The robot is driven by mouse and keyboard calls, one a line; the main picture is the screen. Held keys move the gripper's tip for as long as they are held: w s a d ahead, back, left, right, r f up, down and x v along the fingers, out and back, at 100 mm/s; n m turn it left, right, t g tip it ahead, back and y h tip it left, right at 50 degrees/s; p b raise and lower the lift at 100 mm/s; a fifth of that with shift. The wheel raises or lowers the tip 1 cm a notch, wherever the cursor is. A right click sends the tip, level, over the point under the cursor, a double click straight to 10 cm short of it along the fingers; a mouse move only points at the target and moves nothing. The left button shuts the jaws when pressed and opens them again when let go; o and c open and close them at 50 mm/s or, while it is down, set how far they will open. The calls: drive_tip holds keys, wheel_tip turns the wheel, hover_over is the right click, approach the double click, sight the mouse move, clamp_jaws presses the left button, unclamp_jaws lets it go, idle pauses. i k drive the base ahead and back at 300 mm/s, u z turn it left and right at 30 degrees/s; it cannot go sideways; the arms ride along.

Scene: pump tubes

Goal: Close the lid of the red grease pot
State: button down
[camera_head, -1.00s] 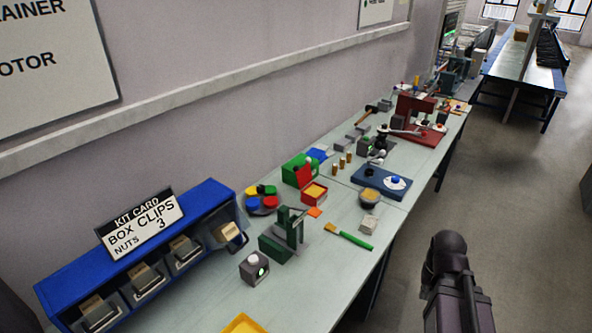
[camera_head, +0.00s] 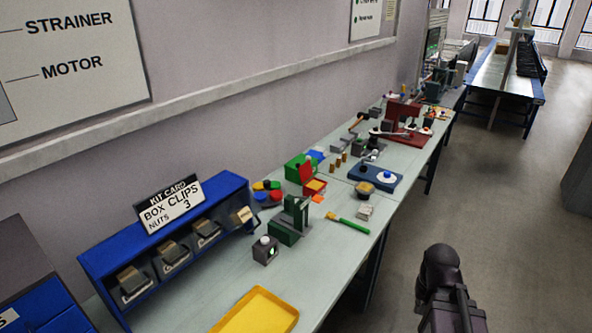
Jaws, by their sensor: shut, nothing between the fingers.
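The red grease pot (camera_head: 314,188) stands on the long workbench, small in the middle of the head view. It is a square red box with yellow-orange grease showing inside. Its red lid (camera_head: 306,172) stands up at the back left edge, open. A dark part of my own arm shows at the lower right, over the floor and well apart from the pot. My gripper's fingers are not in view.
A green box (camera_head: 295,165) stands close behind the pot. A dark green stand (camera_head: 291,220) is in front of it. A green-handled brush (camera_head: 348,224), a bowl (camera_head: 364,189) and a blue plate (camera_head: 376,178) lie to the right. A yellow tray (camera_head: 256,313) lies nearer.

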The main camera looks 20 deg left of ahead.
sight(305, 170)
drive_tip(key=z, duration=0.25)
drive_tip(key=i, duration=1.2)
drive_tip(key=u, duration=0.3)
